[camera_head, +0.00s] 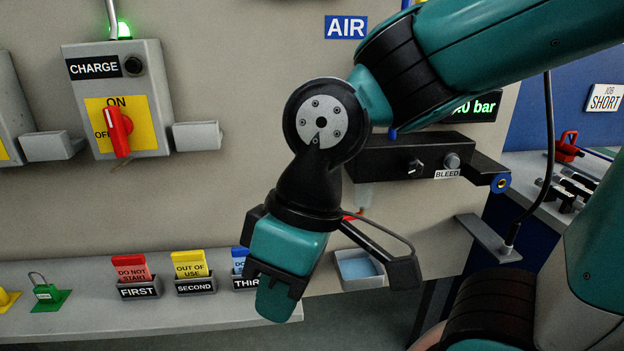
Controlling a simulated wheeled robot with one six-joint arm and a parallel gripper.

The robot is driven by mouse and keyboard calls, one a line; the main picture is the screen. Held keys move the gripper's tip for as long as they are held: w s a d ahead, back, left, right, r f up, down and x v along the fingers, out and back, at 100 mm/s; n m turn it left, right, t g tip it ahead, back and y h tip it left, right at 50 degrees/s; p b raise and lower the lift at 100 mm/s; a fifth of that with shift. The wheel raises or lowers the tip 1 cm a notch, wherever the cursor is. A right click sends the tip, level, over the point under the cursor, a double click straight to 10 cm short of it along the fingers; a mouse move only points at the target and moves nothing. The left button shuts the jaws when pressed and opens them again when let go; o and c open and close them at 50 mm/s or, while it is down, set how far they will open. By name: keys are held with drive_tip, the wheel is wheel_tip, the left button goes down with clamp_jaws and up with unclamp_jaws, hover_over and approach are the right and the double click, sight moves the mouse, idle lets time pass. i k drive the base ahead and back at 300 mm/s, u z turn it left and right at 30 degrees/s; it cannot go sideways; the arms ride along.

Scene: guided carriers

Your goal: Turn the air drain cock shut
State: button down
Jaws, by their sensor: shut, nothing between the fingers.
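The air drain cock appears to be the small part with a red lever (352,216) under a clear bowl (364,196), below the black air unit. My wrist hides part of it, so I cannot tell the lever's full position. My gripper (275,300) points downward, left of and lower than the cock in the picture, in front of the shelf edge. Its fingers are shut with nothing between them. I see no contact with the cock.
A grey tray with a blue inside (344,281) sits below the cock. The black air unit (385,155) has a BLEED knob (452,161). Tag holders (194,286) line the shelf at left. The CHARGE box (118,98) has a red switch. A cable hangs at right.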

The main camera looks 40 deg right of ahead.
sight(348, 217)
drive_tip(key=z, duration=1.3)
drive_tip(key=k, duration=0.35)
drive_tip(key=u, duration=0.6)
drive_tip(key=i, duration=0.25)
drive_tip(key=z, duration=0.3)
